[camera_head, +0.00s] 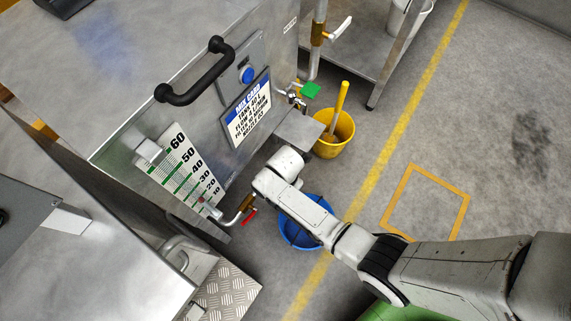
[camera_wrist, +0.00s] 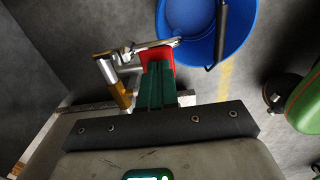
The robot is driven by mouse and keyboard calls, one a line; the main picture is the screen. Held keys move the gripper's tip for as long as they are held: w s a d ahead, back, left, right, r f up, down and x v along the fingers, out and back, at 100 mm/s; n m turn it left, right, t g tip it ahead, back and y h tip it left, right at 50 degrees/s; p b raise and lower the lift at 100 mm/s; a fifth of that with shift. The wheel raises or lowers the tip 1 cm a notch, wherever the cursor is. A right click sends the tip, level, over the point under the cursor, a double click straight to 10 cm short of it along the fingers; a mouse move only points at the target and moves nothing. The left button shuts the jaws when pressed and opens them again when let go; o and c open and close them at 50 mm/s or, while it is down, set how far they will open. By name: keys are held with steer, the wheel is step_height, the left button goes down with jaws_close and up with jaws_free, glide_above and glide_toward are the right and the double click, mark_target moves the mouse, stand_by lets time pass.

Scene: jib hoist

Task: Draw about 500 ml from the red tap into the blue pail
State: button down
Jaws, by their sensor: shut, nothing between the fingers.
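The red tap has a brass body (camera_head: 246,203) and a red lever (camera_head: 249,217) low on the steel cabinet's front. In the wrist view, the red lever (camera_wrist: 160,56) lies just beyond the green fingertips of my gripper (camera_wrist: 157,88). The fingers are shut with nothing between them; I cannot tell whether they touch the lever. In the head view, the fingers are hidden behind my wrist. The blue pail (camera_head: 288,238) stands on the floor right of the tap. In the wrist view, a chrome pipe (camera_wrist: 145,47) reaches the near rim of the pail (camera_wrist: 252,22). No water stream is visible.
A numbered gauge (camera_head: 185,165) and a lettered card (camera_head: 246,108) are on the cabinet. A tap with a white lever (camera_head: 340,29) is farther back. Floor at the right is clear.

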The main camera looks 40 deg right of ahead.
steer(key=shift+f, duration=0.25)
steer(key=shift+s+d+f+t+y, duration=0.2)
steer(key=shift+s+f+t+y, duration=0.1)
steer(key=shift+s+f+t, duration=0.5)
steer(key=shift+s+d+f+t+y, duration=0.15)
steer(key=shift+f+t+y, duration=0.15)
steer(key=shift+f+t, duration=0.6)
steer(key=shift+r, duration=0.25)
stand_by(5.8)
